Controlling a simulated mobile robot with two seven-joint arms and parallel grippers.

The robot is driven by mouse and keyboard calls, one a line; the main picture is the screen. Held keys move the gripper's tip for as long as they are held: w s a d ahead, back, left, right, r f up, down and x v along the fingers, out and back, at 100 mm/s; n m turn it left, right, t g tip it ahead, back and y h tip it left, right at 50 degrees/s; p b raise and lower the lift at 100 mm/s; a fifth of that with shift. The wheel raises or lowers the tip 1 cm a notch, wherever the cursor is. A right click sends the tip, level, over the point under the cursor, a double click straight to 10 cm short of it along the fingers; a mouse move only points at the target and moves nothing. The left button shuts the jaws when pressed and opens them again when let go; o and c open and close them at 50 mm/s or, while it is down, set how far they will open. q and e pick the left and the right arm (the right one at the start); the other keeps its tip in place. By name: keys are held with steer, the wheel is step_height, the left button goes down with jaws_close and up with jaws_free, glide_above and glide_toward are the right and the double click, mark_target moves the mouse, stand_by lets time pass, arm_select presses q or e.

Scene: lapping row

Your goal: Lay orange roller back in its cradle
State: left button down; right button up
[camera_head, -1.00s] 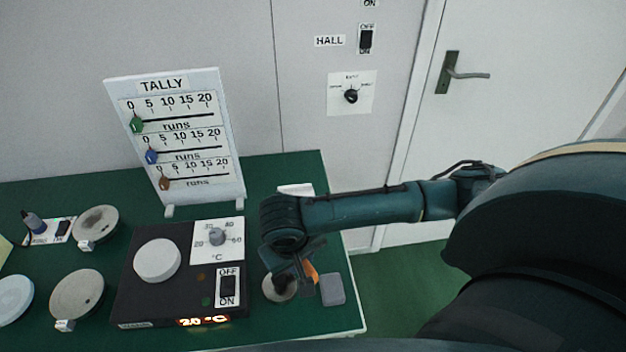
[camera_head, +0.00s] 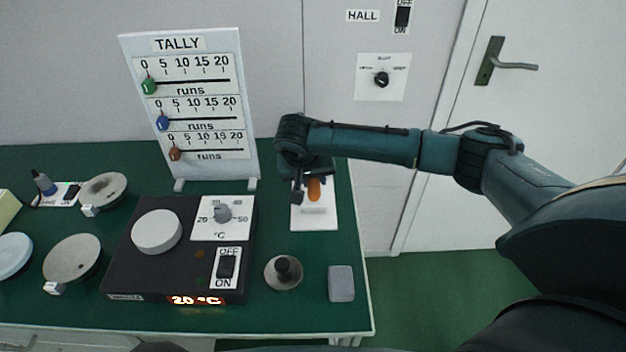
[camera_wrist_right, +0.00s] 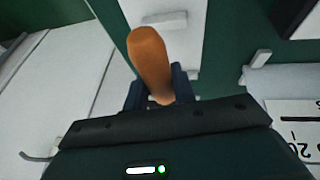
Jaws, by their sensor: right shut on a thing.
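The orange roller (camera_head: 314,189) is held in my right gripper (camera_head: 312,184), above the far part of a white plate (camera_head: 301,218). In the right wrist view the orange roller (camera_wrist_right: 150,60) stands out between the dark fingers of my right gripper (camera_wrist_right: 160,88), which are shut on it. The white plate shows behind it there, with a small raised white block (camera_wrist_right: 164,22). My left gripper is out of view.
A black hotplate unit (camera_head: 125,268) with a switch and knob stands left of the plate. The tally board (camera_head: 250,150) stands at the back left.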

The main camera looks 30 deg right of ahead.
steer(key=shift+f+b, duration=0.55)
steer(key=shift+f, duration=0.25)
steer(key=shift+f+b, duration=0.85)
steer(key=shift+b, duration=0.25)
steer(key=shift+f, duration=0.1)
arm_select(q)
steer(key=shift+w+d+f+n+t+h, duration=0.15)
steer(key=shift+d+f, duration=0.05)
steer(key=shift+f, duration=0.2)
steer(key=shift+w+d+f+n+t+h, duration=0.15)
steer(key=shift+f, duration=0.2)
arm_select(e)
steer(key=shift+f, duration=0.9)
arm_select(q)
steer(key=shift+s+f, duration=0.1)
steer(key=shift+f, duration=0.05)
arm_select(e)
steer(key=o, duration=1.1)
steer(key=shift+c, duration=0.2)
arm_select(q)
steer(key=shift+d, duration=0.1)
